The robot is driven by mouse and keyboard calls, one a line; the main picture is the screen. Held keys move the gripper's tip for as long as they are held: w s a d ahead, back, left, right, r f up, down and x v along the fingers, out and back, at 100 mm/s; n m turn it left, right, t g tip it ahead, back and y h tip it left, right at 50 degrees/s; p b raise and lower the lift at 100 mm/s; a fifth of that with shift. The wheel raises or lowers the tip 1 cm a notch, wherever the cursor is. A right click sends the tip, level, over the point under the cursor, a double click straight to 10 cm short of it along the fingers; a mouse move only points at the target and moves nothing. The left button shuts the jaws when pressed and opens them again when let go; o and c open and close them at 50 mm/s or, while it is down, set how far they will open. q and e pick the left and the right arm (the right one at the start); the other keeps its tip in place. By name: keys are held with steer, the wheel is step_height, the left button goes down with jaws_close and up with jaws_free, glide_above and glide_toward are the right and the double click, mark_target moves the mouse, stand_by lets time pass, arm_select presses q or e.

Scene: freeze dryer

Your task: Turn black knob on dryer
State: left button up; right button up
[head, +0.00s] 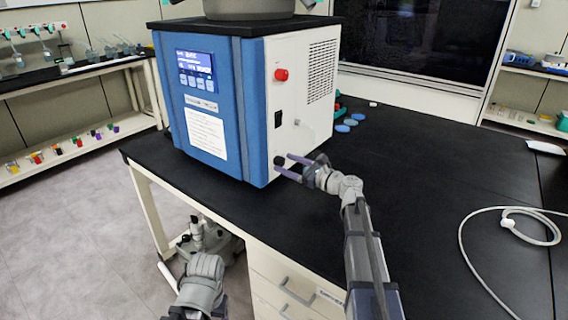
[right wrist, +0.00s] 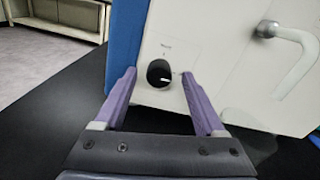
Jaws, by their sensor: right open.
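The freeze dryer (head: 257,100) is a blue and white box on the black bench. Its black knob (head: 279,160) is low on the white side panel, near the front edge. In the right wrist view the knob (right wrist: 159,73) is round and dark with a white pointer mark. My right gripper (head: 290,167) is open, its purple fingers pointing at the knob. In the right wrist view the fingertips (right wrist: 158,75) lie on either side of the knob, with gaps on both sides. I cannot tell how deep the knob sits between them.
A red button (head: 281,74) and a black switch (head: 278,119) sit above the knob. A white bent pipe (right wrist: 294,58) sticks out to its right. Blue discs (head: 345,126) lie behind the dryer. A white cable (head: 508,222) lies on the right; the bench between is clear.

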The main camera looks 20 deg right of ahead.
steer(key=shift+x, duration=0.8)
jaws_close()
